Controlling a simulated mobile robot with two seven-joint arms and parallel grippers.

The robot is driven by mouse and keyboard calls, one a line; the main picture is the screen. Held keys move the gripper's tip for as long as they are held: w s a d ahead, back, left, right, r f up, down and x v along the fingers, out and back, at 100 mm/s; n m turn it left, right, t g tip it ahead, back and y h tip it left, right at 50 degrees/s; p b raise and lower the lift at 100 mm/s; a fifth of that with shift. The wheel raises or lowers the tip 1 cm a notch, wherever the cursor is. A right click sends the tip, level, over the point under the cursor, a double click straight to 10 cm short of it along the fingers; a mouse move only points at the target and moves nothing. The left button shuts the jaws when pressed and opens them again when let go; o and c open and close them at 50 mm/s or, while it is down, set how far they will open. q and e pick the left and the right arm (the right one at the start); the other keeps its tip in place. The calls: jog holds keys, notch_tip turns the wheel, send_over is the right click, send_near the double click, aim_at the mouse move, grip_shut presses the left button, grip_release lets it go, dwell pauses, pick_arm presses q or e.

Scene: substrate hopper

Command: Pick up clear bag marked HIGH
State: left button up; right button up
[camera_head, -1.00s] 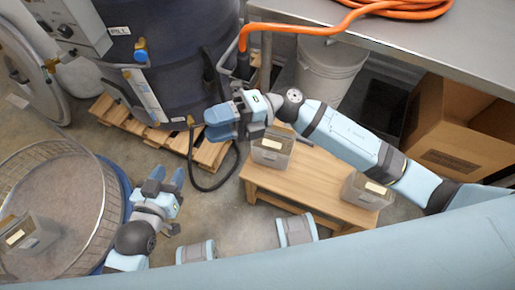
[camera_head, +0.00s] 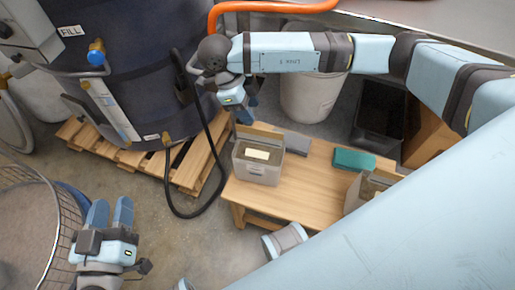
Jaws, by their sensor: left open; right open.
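I cannot make out a clear bag marked HIGH. A see-through bin (camera_head: 258,166) with a pale label stands on the left of the low wooden bench (camera_head: 290,193); I cannot read the label. A second such bin (camera_head: 352,194) stands at the bench's right end, partly hidden by my arm. My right gripper (camera_head: 244,114) is open and empty, pointing down above and behind the left bin, apart from it. My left gripper (camera_head: 110,207) is open and empty at the lower left, beside the wire-rimmed drum (camera_head: 58,238).
A grey item (camera_head: 297,143) and a teal item (camera_head: 354,160) lie along the bench's back. A dark tank (camera_head: 135,60) marked FILL stands on a pallet (camera_head: 195,165), with a black hose (camera_head: 215,160) looping to the floor. A white bucket (camera_head: 310,97) is behind the bench.

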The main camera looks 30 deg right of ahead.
aim_at(260, 131)
jog(key=x, duration=0.4)
jog(key=shift+s+f+b, duration=0.1)
jog(key=shift+f+b, duration=0.2)
jog(key=shift+b, duration=0.1)
jog(key=x, duration=0.2)
jog(key=b+x, duration=0.1)
jog(key=shift+s+f+b, duration=0.3)
jog(key=shift+f, duration=0.05)
jog(key=shift+s+d+f, duration=0.15)
jog(key=shift+f, duration=0.35)
pick_arm(q)
jog(key=r+h, duration=0.1)
jog(key=d+r+t, duration=0.1)
jog(key=r, duration=0.1)
jog(key=shift+s+d+r+h, duration=0.15)
jog(key=shift+s+d+h, duration=0.05)
jog(key=shift+h, duration=0.2)
pick_arm(e)
jog(key=shift+d+f, duration=0.1)
jog(key=shift+f, duration=0.2)
grip_shut()
jog(key=shift+r, duration=0.1)
